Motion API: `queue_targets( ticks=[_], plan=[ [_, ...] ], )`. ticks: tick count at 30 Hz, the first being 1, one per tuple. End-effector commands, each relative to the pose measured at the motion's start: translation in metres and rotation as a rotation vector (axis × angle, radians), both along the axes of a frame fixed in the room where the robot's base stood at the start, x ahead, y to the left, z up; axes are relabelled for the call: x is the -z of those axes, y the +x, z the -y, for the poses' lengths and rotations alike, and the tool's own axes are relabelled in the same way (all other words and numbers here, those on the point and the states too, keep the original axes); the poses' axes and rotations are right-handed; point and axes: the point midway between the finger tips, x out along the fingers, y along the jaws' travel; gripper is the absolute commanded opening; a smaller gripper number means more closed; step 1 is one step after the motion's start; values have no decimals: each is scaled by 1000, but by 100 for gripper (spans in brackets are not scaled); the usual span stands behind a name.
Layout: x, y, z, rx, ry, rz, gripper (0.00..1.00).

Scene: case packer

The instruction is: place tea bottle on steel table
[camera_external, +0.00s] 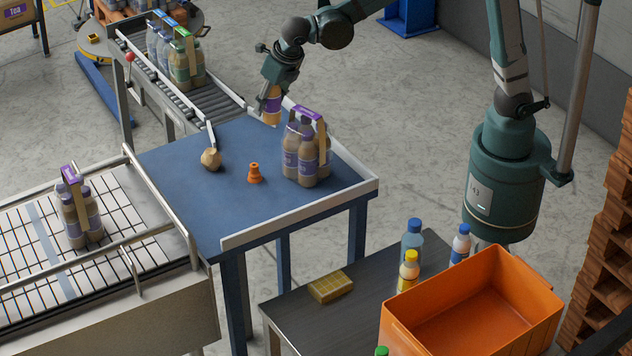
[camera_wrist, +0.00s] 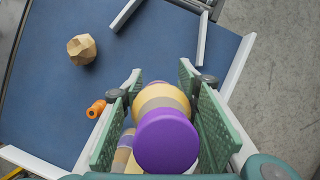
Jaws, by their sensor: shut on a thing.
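My gripper (camera_external: 270,106) is above the back right part of the blue table, well away from the steel table. It is shut on a tea bottle (camera_external: 272,110) with a tan body and purple bands. In the wrist view the bottle's round purple cap (camera_wrist: 167,140) faces the camera between the green finger pads. The bare grey steel table (camera_external: 300,328) stands at the bottom, in front of the blue table. A yellow block (camera_external: 330,286), a yellow-capped bottle (camera_external: 408,271) and blue-capped bottles (camera_external: 411,239) are on it.
An orange crate (camera_external: 470,320) occupies the steel table's right. Its left and middle surface has free room.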

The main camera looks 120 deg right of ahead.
Motion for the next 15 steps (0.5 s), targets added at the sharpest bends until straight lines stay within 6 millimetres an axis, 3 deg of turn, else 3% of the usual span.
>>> queue_targets(
  ticks=[8, 15],
  plan=[
    [-2, 0, 0, 0, 0, 0, 15],
    [-23, 0, 0, 0, 0, 0, 15]
  ],
)
